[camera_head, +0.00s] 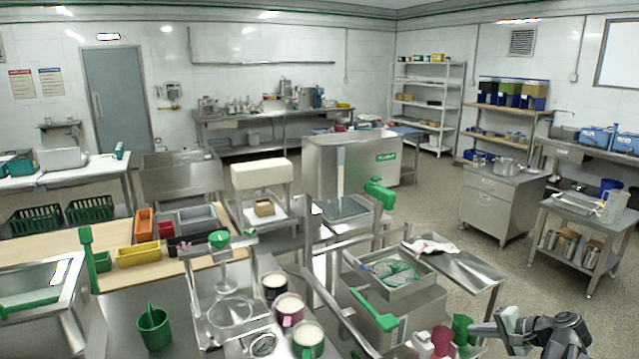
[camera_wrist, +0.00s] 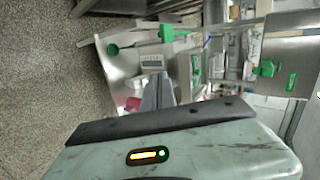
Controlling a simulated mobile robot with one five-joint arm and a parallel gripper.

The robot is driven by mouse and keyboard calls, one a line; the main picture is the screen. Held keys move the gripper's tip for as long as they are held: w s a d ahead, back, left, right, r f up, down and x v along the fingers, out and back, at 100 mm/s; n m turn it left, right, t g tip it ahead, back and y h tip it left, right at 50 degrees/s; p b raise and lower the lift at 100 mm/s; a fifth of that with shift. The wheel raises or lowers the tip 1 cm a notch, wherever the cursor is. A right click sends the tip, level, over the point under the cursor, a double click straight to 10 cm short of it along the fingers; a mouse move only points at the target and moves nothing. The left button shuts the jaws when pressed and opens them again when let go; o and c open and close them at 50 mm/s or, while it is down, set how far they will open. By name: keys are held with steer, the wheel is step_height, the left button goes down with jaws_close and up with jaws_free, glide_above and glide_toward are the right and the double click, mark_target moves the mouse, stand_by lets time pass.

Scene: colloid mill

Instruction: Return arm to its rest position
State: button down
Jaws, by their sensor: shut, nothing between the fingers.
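My arm (camera_head: 560,332) shows at the bottom right of the head view, folded low, with its end pointing left. My gripper (camera_head: 484,330) is beside a green knob (camera_head: 462,329) and a pink knob (camera_head: 441,341); I cannot tell whether it touches them. In the wrist view my gripper's fingers (camera_wrist: 160,80) are together, with nothing seen between them.
A steel machine with an open top tray (camera_head: 392,272) stands just left of my arm. A steel side table (camera_head: 462,262) with a white cloth (camera_head: 432,245) is behind it. A low table with metal canisters (camera_head: 567,245) stands at right. Open speckled floor (camera_head: 530,270) lies between.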

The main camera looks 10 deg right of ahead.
steer(key=w+a+f+n+g+y, duration=0.1)
steer(key=w+a+f+n+g, duration=0.3)
steer(key=a, duration=1.1)
steer(key=w+a+r+n+g+y, duration=0.1)
steer(key=w+a+n+y, duration=0.15)
steer(key=w+a, duration=0.8)
steer(key=s+a+f+n+g+h, duration=0.15)
steer(key=s+a, duration=0.25)
steer(key=a, duration=0.5)
steer(key=s+a+f+n+g+h, duration=0.1)
steer(key=s+a+f+n+g, duration=0.15)
steer(key=a, duration=0.75)
steer(key=s+d+f+n+h, duration=0.2)
steer(key=s+d+n+h, duration=0.1)
steer(key=s+h, duration=0.2)
steer(key=shift+s+d+f+g, duration=0.25)
steer(key=shift+f+g, duration=0.05)
steer(key=shift+g, duration=0.1)
